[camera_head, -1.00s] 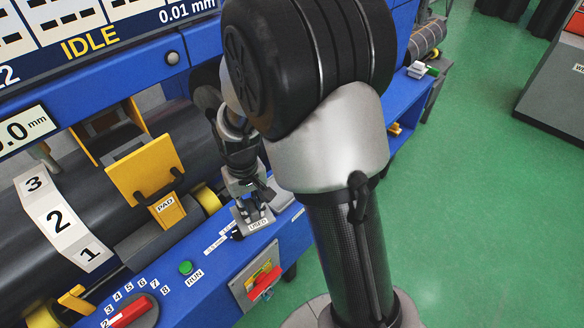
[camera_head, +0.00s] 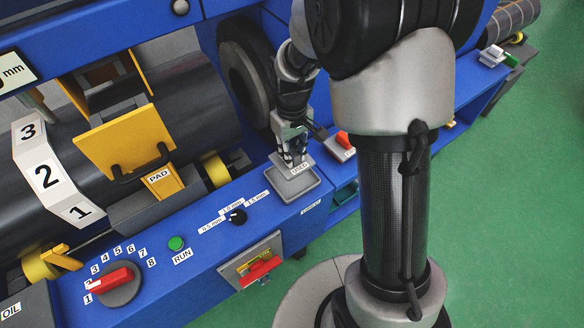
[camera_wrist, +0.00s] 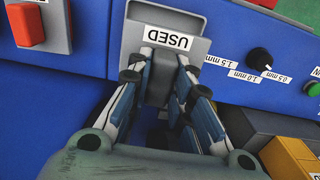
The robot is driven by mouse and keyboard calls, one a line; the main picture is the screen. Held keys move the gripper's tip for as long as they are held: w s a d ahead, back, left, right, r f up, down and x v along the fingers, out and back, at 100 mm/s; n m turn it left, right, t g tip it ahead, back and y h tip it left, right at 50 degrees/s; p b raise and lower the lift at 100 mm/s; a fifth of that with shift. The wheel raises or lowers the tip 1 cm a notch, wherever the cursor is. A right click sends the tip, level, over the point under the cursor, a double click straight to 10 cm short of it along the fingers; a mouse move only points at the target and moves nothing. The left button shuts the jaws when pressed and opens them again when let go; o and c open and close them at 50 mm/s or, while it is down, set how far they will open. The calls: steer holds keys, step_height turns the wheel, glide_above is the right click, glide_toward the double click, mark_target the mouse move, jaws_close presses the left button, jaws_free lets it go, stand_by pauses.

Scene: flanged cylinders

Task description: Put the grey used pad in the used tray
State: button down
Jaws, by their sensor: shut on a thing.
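The used tray (camera_head: 296,190) is a small grey tray with a "USED" label on the blue machine ledge; it also shows in the wrist view (camera_wrist: 193,22). My gripper (camera_head: 293,158) points down right over the tray. In the wrist view my gripper (camera_wrist: 163,88) has its fingers close together around a grey piece (camera_wrist: 158,90), which looks like the used pad. The fingers hide much of it, and I cannot tell whether it touches the tray floor. In the head view the pad cannot be made out.
A red switch on a grey box (camera_head: 343,142) stands just right of the tray. A knob with mm marks (camera_head: 237,216) and a green RUN button (camera_head: 176,243) lie to the left. The yellow PAD holder (camera_head: 163,182) and dark roller (camera_head: 200,105) are behind. Green floor is open at right.

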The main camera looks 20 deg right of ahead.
steer(key=shift+f+b, duration=0.8)
steer(key=shift+f, duration=2.1)
steer(key=shift+f, duration=0.1)
steer(key=shift+f, duration=0.15)
steer(key=c, duration=1.4)
jaws_free()
steer(key=shift+c, duration=0.2)
